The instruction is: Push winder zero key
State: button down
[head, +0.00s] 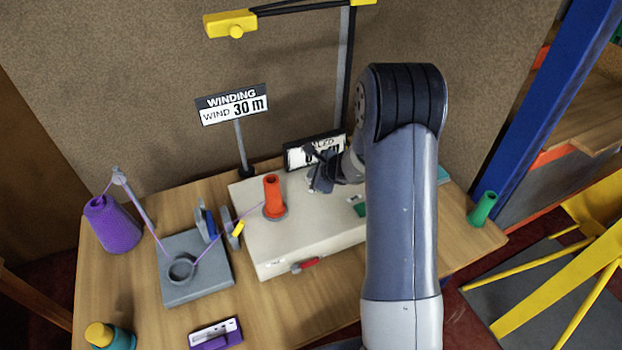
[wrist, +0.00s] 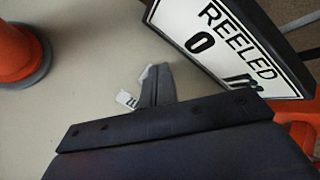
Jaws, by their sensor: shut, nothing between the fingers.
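The winder is a cream box (head: 290,240) on the wooden table, with an orange bobbin (head: 273,196) upright on top. Its display (head: 300,155) stands at the back edge; in the wrist view the display (wrist: 228,45) reads REELED 0 m. My gripper (head: 320,180) is shut and empty, low over the winder top just in front of the display. In the wrist view my gripper's fingertips (wrist: 153,82) are beside a small white label (wrist: 125,98). The zero key is not clearly visible; the fingers may hide it. I cannot tell whether they touch the top.
A sign (head: 232,104) reads WIND 30 m. A purple yarn cone (head: 110,225) feeds a thread through a grey block (head: 198,285) toward the bobbin. A red lever (head: 306,265) sits at the winder's front. A green spool (head: 482,209) stands at the table's right.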

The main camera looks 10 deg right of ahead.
dwell(0.4)
jog(key=shift+r+p, duration=0.5)
jog(key=shift+r, duration=0.25)
notch_tip(320, 180, up, 5)
jog(key=p, duration=0.4)
jog(key=shift+r, duration=0.1)
dwell(0.5)
jog(key=shift+f+b, duration=0.7)
jog(key=shift+f, duration=0.15)
jog(key=shift+r+p, duration=0.35)
jog(key=shift+p, duration=1.3)
